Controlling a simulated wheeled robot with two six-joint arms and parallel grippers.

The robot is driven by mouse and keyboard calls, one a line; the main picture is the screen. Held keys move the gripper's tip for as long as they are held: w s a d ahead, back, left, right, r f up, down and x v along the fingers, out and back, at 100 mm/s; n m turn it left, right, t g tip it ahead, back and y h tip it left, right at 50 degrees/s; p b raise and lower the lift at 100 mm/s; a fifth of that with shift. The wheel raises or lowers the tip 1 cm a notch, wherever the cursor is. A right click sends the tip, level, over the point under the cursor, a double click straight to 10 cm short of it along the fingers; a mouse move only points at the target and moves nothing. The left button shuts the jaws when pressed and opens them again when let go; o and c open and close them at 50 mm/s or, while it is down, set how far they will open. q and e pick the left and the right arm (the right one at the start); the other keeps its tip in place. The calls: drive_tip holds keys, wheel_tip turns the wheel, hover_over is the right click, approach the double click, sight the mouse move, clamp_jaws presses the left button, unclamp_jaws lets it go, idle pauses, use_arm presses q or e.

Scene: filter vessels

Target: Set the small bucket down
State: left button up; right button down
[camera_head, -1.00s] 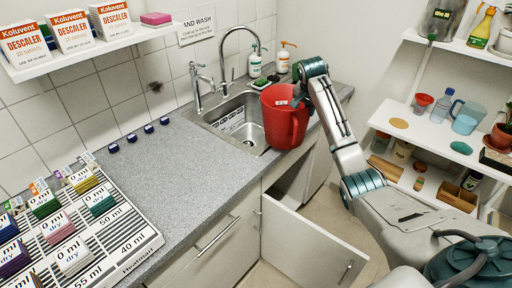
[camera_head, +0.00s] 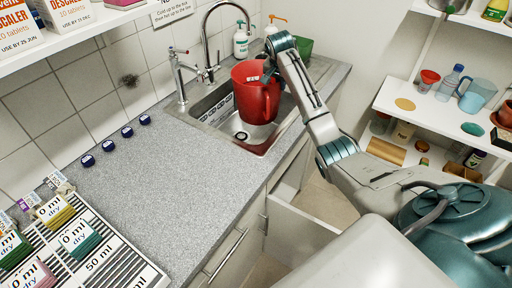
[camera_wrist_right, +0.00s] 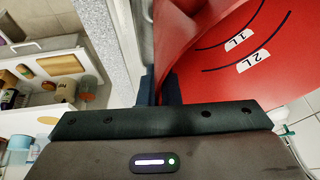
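The small bucket is red, with 1L and 2L marks inside, and it is upright over the sink (camera_head: 212,108) in the head view. The bucket (camera_head: 252,98) also fills the upper right of the right wrist view (camera_wrist_right: 235,60). My right gripper (camera_head: 270,76) is at the bucket's right side. In the wrist view its dark fingers (camera_wrist_right: 158,88) are closed on the bucket's wall or handle; which one I cannot tell. Whether the bucket's base touches the sink is hidden. My left gripper is in neither view.
The tap (camera_head: 205,60) stands behind the sink. A soap bottle (camera_head: 241,40) and a green container (camera_head: 304,48) are near the back. Several dark blue caps (camera_head: 127,132) line the wall side. The grey worktop (camera_head: 165,190) left of the sink is mostly clear.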

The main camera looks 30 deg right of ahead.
sight(260, 97)
wheel_tip(260, 97, down, 13)
drive_tip(key=p, duration=0.2)
drive_tip(key=shift+s, duration=0.3)
drive_tip(key=c, duration=1.9)
unclamp_jaws()
drive_tip(key=shift+s, duration=0.1)
drive_tip(key=shift+r, duration=0.1)
drive_tip(key=b+v, duration=0.2)
drive_tip(key=v, duration=0.9)
drive_tip(key=shift+s+a+r, duration=0.1)
drive_tip(key=shift+r, duration=0.25)
